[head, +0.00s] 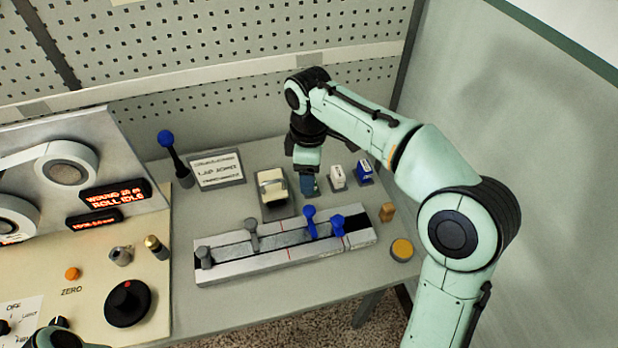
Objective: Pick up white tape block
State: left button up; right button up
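A small white block (337,177) with a dark mark on top stands on the grey table, between my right gripper and a blue block (365,172). It looks like the white tape block. My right gripper (309,184) points down just left of it, apart from it in the picture. Something blue-grey shows at the fingertips. I cannot tell whether this is the fingers or a thing between them, nor whether the fingers are open or shut. My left gripper is not in view.
A cream block in a dark holder (272,188) stands left of my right gripper. In front lies a metal rail (285,243) with blue and grey knobs. A sign (217,169), a blue-topped lever (167,140), a tan block (387,212) and a yellow disc (402,249) stand nearby.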

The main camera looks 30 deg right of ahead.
aim_at(337, 176)
jog(key=k, duration=1)
